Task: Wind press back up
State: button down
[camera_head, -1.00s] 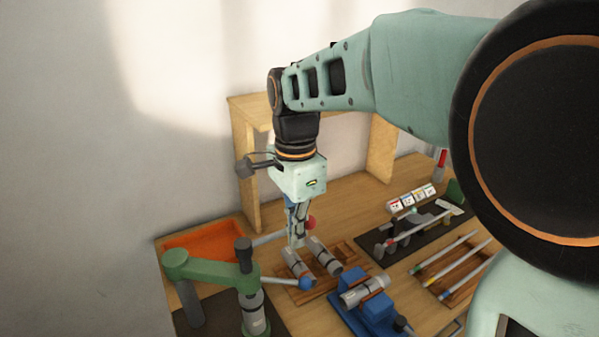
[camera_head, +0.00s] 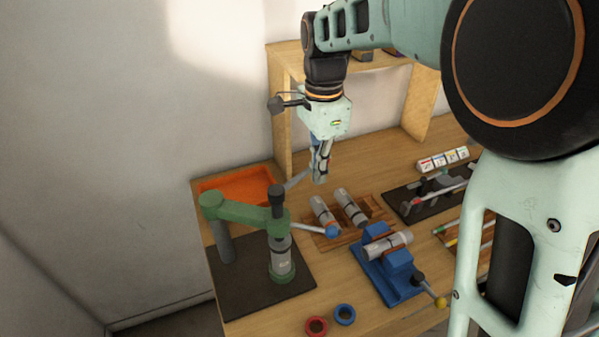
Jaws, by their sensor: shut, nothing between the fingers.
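The green press (camera_head: 243,208) stands at the left of the bench on a dark mat (camera_head: 240,290). Its dark spindle head (camera_head: 277,197) carries a crossbar; one arm ends in a blue ball (camera_head: 332,230) at the front right. The other grey arm (camera_head: 298,179) runs back right toward my gripper, and its end is hidden behind the fingers. A silver cylinder (camera_head: 283,256) is under the spindle, in a green ring-shaped base. My gripper (camera_head: 319,178) points down, shut and empty, to the right of the spindle; I cannot tell whether it touches the bar.
A wooden tray (camera_head: 368,208) with two grey cylinders is right of the press. A blue vise (camera_head: 390,278) holds another cylinder. A red ring (camera_head: 316,327) and a blue ring (camera_head: 344,314) lie in front. An orange bin (camera_head: 235,184) and a wooden shelf frame (camera_head: 280,115) stand behind.

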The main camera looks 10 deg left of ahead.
jog(key=w+a, duration=0.2)
jog(key=a, duration=0.1)
jog(key=shift+w+a, duration=0.1)
jog(key=shift+a, duration=0.1)
jog(key=a, duration=0.4)
jog(key=shift+w+a, duration=0.1)
jog(key=shift+w, duration=0.2)
jog(key=a, duration=0.2)
jog(key=s+a, duration=0.1)
jog(key=a, duration=0.1)
